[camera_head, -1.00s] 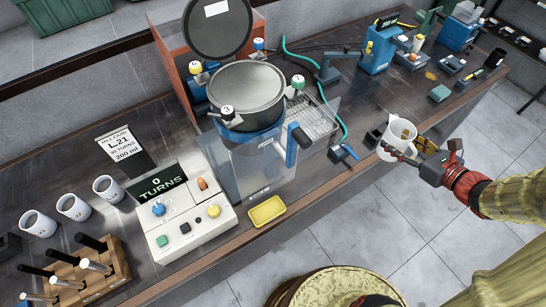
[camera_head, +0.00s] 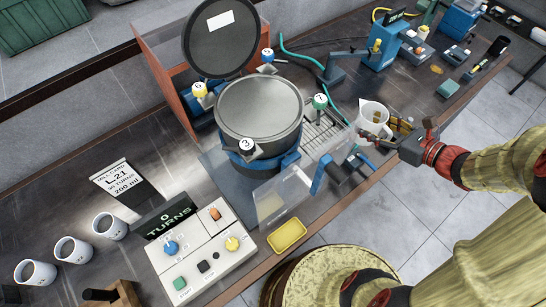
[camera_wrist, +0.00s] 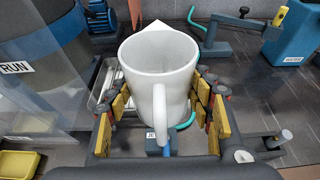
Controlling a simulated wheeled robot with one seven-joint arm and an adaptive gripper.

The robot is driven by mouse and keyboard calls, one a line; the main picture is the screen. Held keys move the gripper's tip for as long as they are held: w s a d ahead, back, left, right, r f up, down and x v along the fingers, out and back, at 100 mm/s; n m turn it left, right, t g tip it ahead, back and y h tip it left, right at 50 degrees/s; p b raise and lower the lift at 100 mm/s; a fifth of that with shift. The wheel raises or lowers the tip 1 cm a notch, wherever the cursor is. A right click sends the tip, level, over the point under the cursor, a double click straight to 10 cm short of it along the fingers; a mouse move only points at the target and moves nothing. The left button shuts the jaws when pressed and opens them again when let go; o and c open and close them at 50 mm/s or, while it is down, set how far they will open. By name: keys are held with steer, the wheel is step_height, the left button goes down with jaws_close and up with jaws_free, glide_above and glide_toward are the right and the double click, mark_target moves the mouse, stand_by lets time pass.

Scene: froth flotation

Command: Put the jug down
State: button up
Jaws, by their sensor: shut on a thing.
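The white jug (camera_head: 373,117) is held upright at the right of the flotation cell in the head view. In the wrist view the jug (camera_wrist: 158,75) sits between the yellow-padded fingers of my gripper (camera_wrist: 160,105), its spout facing away and its handle towards the camera. My gripper (camera_head: 388,133) also shows in the head view, shut on the jug. A small label plate (camera_wrist: 152,135) shows partly behind the handle. I cannot tell whether the jug's base touches anything; the fingers and the jug hide what lies below it.
The flotation cell (camera_head: 262,110) with its clear guard stands to the left, beside a metal grate (camera_head: 322,135). A blue water unit (camera_head: 382,45) with a jointed arm stands behind. A yellow tray (camera_head: 287,235) lies near the front edge. Several white cups (camera_head: 74,251) stand at left.

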steer(key=shift+w+a, duration=0.1)
steer(key=shift+w+d+f+b, duration=0.85)
steer(key=shift+w+f+b, duration=0.05)
steer(key=shift+w+f, duration=1.25)
steer(key=shift+w+d+f+b, duration=0.9)
steer(key=shift+w+f, duration=1.25)
steer(key=shift+w, duration=0.05)
steer(key=shift+w+d+f+b, duration=0.85)
steer(key=shift+w+f+b, duration=0.05)
steer(key=shift+w+f, duration=1.25)
steer(key=shift+f, duration=0.15)
steer(key=o, duration=1.1)
steer(key=shift+o, duration=0.3)
